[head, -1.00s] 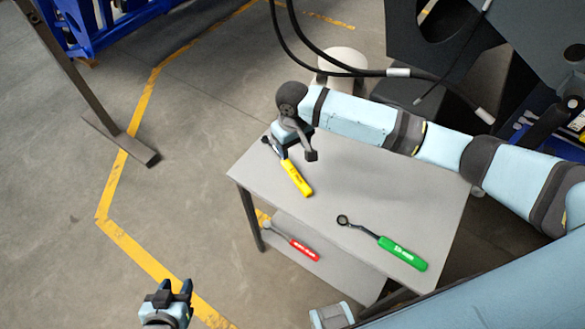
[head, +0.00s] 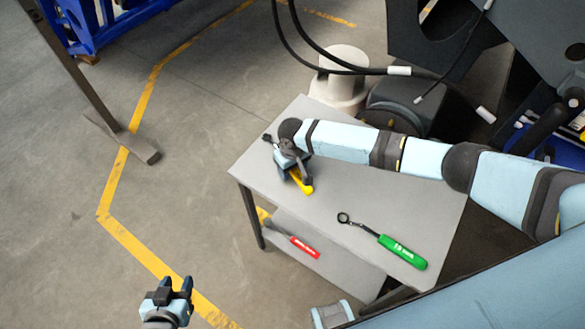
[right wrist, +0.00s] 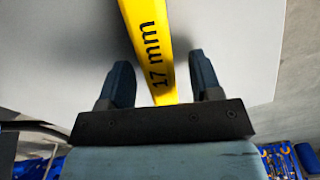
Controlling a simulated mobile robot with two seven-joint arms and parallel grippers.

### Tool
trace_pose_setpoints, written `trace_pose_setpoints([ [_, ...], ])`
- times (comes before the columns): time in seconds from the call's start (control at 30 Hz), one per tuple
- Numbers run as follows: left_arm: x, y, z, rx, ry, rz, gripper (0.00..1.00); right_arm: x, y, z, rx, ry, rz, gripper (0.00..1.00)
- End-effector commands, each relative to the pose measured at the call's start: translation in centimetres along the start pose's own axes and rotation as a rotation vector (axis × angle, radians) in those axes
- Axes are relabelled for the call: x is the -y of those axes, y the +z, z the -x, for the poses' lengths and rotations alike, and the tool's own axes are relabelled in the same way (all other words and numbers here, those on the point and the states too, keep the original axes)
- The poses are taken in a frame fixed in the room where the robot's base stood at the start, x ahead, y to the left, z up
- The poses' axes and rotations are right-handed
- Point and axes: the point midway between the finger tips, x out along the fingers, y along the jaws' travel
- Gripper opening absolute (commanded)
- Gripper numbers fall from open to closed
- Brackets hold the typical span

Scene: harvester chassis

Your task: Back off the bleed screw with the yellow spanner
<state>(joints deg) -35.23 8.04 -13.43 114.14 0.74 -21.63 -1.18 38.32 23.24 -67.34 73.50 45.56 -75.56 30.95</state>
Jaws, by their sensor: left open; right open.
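The yellow spanner (head: 305,187) lies on the grey table top, mostly hidden under my right gripper in the head view. In the right wrist view its yellow handle (right wrist: 146,40), marked 17 mm, runs between the two open fingers of my right gripper (right wrist: 160,82). The spanner's dark head (head: 268,138) shows just beyond the gripper. My left gripper (head: 178,284) is open and empty over the floor at the lower left. I cannot make out the bleed screw.
A green 13 mm spanner (head: 402,252) lies on the table's (head: 345,180) right front part. A red-handled spanner (head: 304,247) lies on the lower shelf (head: 330,262). Black hoses (head: 345,70) hang behind the table, near a pale cylinder (head: 340,75) and dark machinery (head: 440,45).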

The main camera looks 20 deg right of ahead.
Motion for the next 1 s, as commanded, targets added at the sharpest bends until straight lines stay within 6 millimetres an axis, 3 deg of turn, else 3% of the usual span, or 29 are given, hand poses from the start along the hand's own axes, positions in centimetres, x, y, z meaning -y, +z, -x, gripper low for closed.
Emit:
trace_pose_setpoints([
  [0.17, 0.0, 0.0, 0.0, -0.001, 0.0, 0.0, 0.43, 0.0, 0.0, 0.0, 0.0, 0.0, 0.0, 0.58],
  [0.4, 0.0, -0.1, 0.0, -0.001, 0.0, 0.001, 0.43, 0.0, 0.0, 0.0, 0.0, 0.0, 0.0, 0.03],
  [0.43, 0.0, -0.1, 0.0, -0.002, 0.0, 0.001, 0.43, 0.0, 0.0, 0.0, 0.0, 0.0, 0.0, 0.0],
  [0.77, -0.1, -0.2, 0.0, -0.003, 0.0, 0.001, 0.43, 0.0, -0.1, 0.3, -0.001, -0.001, 0.0, 0.0],
  [1.0, -0.1, -0.2, 0.1, -0.003, 0.001, 0.001, 0.43, 0.1, -0.1, 3.1, -0.004, -0.002, 0.002, 0.0],
])
